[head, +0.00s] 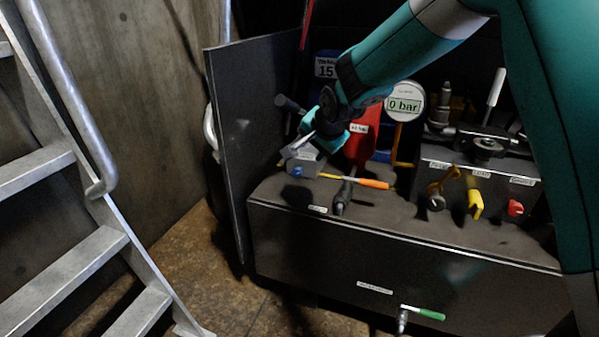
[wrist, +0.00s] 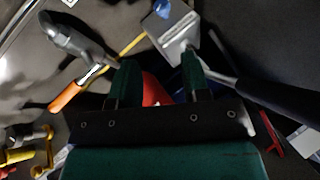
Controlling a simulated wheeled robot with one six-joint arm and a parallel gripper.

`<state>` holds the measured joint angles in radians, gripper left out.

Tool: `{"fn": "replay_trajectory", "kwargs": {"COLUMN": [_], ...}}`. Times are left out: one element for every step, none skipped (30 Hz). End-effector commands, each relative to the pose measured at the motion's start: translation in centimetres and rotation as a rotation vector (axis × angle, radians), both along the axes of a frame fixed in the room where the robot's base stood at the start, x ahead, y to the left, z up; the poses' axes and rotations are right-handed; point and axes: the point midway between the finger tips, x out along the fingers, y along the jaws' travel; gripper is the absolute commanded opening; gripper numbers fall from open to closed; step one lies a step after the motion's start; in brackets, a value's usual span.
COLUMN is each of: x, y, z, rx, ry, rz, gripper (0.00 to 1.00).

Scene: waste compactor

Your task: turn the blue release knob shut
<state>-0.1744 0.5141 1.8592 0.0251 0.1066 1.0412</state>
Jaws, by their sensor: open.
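The blue release knob (head: 297,172) is small and sits low on the front of a grey block (head: 308,163) on the dark cabinet top. My gripper (head: 312,140) is above and close to the block. In the wrist view my gripper (wrist: 160,78) has its two green fingers apart with nothing held between them. The fingers point toward the block; whether they touch it is unclear. The knob is outside the fingers.
A black-handled lever (wrist: 275,98) runs from the block beside the right finger. A gauge (head: 404,104) reads 0 bar. A dark panel (head: 262,140) bounds the left; yellow (head: 475,203) and red (head: 515,208) handles are right.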

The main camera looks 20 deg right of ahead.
Motion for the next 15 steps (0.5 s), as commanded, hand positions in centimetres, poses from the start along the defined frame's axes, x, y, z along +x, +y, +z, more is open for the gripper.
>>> {"fn": "replay_trajectory", "kwargs": {"x": [0.7,1.0,1.3,1.5,1.7,2.1,2.4,2.7,3.3,3.7,4.1,4.7,5.1,5.6,6.1], "y": [-0.2,-0.3,-0.4,-0.4,-0.4,-0.4,-0.3,-0.3,-0.3,-0.2,-0.2,-0.1,-0.1,0.0,0.0], "z": [-0.5,-0.7,-1.0,-1.3,-1.6,-2.2,-2.6,-3.2,-3.8,-4.4,-5.0,-5.8,-6.3,-6.8,-7.5], "rx": [0.007,0.01,0.013,0.013,0.013,0.013,0.013,0.013,0.013,0.013,0.013,0.013,0.012,0.012,0.013], "ry": [-0.008,-0.012,-0.016,-0.017,-0.015,-0.015,-0.015,-0.014,-0.014,-0.013,-0.013,-0.013,-0.013,-0.013,-0.013], "rz": [-0.023,-0.033,-0.041,-0.043,-0.043,-0.043,-0.043,-0.042,-0.042,-0.042,-0.042,-0.042,-0.041,-0.041,-0.041], "gripper": [0.43,0.43,0.43,0.43,0.43,0.43,0.43,0.43,0.43,0.43,0.43,0.43,0.43,0.43,0.43]}}
